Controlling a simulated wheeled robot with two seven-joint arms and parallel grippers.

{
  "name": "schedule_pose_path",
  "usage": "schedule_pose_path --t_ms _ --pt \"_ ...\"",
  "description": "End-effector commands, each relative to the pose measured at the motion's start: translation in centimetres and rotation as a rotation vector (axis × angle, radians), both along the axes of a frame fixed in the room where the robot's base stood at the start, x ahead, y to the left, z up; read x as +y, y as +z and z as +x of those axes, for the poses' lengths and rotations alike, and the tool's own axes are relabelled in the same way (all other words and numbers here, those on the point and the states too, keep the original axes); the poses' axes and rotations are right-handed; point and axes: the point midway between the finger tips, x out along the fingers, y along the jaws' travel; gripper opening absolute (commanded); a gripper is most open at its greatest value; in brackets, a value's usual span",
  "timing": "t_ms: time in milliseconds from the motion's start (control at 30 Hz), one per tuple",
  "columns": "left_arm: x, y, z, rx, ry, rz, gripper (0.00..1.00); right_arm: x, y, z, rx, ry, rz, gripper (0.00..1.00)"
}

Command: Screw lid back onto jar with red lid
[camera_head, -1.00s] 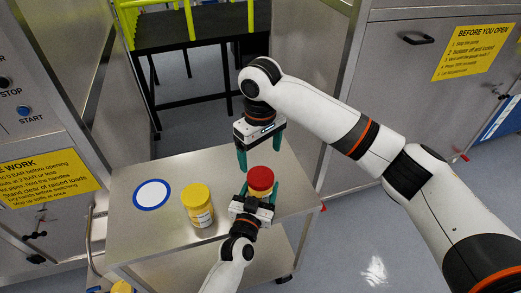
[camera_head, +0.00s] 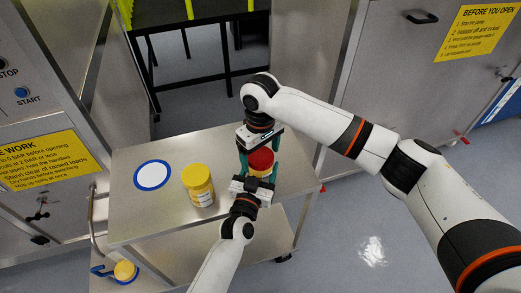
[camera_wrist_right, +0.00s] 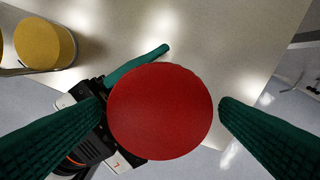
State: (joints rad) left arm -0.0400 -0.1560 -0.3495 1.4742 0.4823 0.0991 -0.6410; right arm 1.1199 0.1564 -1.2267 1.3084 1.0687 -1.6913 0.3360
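The jar with the red lid (camera_head: 261,160) stands at the right part of the metal table; its pale body is mostly hidden. The lid sits on top and also shows as a red disc in the right wrist view (camera_wrist_right: 160,110). My right gripper (camera_head: 260,157) points down over it, with one green finger on each side of the lid. A narrow gap shows at the right finger, so it looks open around the lid. My left gripper (camera_head: 259,178) reaches in from the front, its fingers along the jar's sides below the lid; it appears shut on the jar.
A yellow-lidded jar (camera_head: 198,185) stands to the left on the table (camera_head: 150,218). A white disc with a blue rim (camera_head: 153,175) lies farther left and is empty. Another yellow-topped item (camera_head: 124,270) is low at the left. Metal cabinets flank the table.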

Motion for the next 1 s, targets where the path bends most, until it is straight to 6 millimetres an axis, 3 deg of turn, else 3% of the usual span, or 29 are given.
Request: schedule_pose_path --t_ms 33,300,567,600,733,1000 --pt "0.00 0.01 0.00 0.000 0.000 0.000 0.00 -0.01 0.01 0.01 0.000 0.000 0.000 0.77" --pt "0.00 0.01 0.00 0.000 0.000 0.000 0.00 -0.01 0.04 0.01 0.000 0.000 0.000 0.34" --pt "0.00 0.01 0.00 0.000 0.000 0.000 0.00 -0.01 0.05 0.01 0.000 -0.015 0.000 0.34" --pt "0.00 0.01 0.00 0.000 0.000 0.000 0.00 0.00 0.05 0.00 0.000 -0.014 0.000 0.67" --pt "0.00 0.01 0.00 0.000 0.000 0.000 0.00 0.00 0.06 0.01 0.000 -0.014 0.000 0.87" --pt "0.00 0.01 0.00 0.000 0.000 0.000 0.00 0.01 0.11 0.01 0.000 -0.014 0.000 0.87"
